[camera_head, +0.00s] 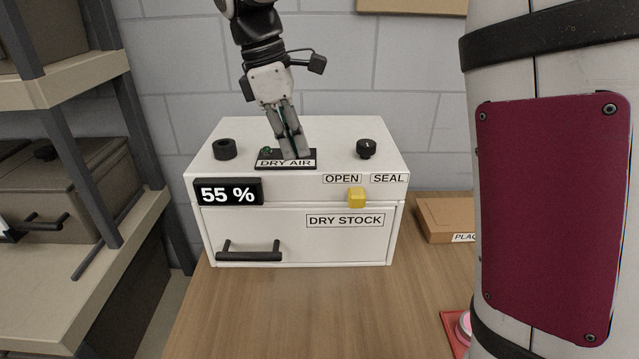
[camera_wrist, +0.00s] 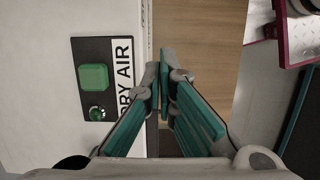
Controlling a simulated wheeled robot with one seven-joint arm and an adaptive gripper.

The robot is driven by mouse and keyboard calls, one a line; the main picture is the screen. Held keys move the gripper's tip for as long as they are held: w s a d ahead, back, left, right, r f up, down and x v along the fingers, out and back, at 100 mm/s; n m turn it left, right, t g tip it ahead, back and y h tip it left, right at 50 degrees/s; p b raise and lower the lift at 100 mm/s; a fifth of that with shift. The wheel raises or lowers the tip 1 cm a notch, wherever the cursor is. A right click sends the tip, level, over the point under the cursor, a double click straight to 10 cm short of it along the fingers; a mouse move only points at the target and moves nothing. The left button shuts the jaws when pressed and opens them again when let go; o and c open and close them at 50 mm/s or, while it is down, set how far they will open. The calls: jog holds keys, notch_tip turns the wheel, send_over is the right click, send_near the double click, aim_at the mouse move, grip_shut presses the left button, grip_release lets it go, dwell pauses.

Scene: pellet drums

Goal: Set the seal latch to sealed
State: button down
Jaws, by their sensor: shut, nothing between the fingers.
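The yellow latch block (camera_head: 357,198) sits on the upper front of the white dry-stock cabinet (camera_head: 240,140). It is below the right end of the OPEN label (camera_head: 342,179) and left of the SEAL label (camera_head: 388,178). My gripper (camera_head: 296,157) is shut and empty, pointing down in front of the DRY AIR plate, above and left of the latch. In the wrist view the fingertips (camera_wrist: 165,75) are close together near the cabinet's edge. The latch is not visible there.
The DRY AIR plate (camera_wrist: 110,50) carries a green button (camera_wrist: 93,77). Two black knobs (camera_head: 225,149) (camera_head: 366,149) stand on the cabinet top. Below are a 55 % display (camera_head: 228,192) and a drawer handle (camera_head: 249,255).

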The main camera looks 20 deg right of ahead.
aim_at(356, 198)
jog(key=s+d+f+p, duration=0.2)
jog(key=d+f, duration=0.4)
jog(key=f, duration=0.3)
jog(key=shift+f, duration=0.35)
jog(key=shift+d, duration=0.1)
dwell(0.3)
